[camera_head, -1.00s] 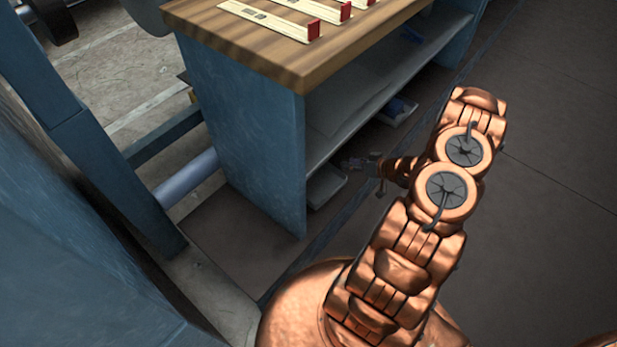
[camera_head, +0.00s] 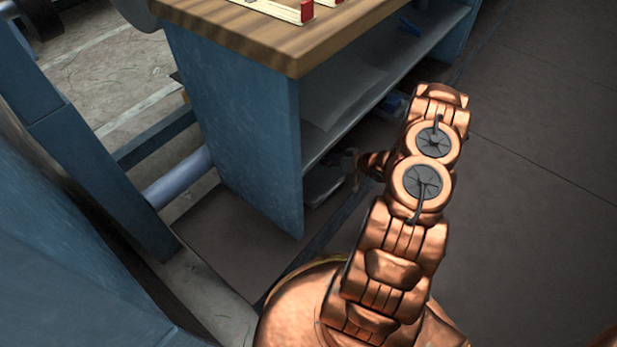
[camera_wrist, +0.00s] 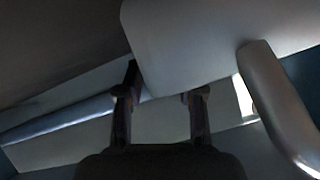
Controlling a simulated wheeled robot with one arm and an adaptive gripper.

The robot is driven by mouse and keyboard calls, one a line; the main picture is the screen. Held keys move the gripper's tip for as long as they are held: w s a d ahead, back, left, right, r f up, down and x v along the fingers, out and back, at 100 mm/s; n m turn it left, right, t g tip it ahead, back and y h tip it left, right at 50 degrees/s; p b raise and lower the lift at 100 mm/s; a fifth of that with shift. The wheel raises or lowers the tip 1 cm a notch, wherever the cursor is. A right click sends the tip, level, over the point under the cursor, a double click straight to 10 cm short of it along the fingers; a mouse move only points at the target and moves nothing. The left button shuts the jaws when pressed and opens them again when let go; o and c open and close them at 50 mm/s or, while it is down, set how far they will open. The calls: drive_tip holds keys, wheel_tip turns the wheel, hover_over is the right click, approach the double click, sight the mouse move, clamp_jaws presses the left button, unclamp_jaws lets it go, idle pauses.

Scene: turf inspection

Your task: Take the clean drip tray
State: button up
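A grey tray (camera_head: 322,184) lies low under the wooden-topped bench, near its blue end panel. My gripper (camera_head: 350,176) reaches in beside the tray from the right; its tip is dark and small there. In the wrist view, the two fingers of my gripper (camera_wrist: 162,92) stand apart with nothing clearly held between them. A pale smooth plate-like surface (camera_wrist: 190,40) is just beyond the fingertips, perhaps the tray; I cannot tell whether they touch. A bent metal bar (camera_wrist: 275,105) meets it on the right. Whether the tray is clean cannot be seen.
The bench (camera_head: 240,130) has a grey shelf (camera_head: 345,110) above the tray. Something blue (camera_head: 393,104) lies farther back below this shelf. A blue frame with a pale tube (camera_head: 180,177) stands left. The dark floor on the right is clear.

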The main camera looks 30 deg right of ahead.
drive_tip(key=shift+w+a+f, duration=0.1)
drive_tip(key=shift+w, duration=0.1)
clamp_jaws()
idle(0.6)
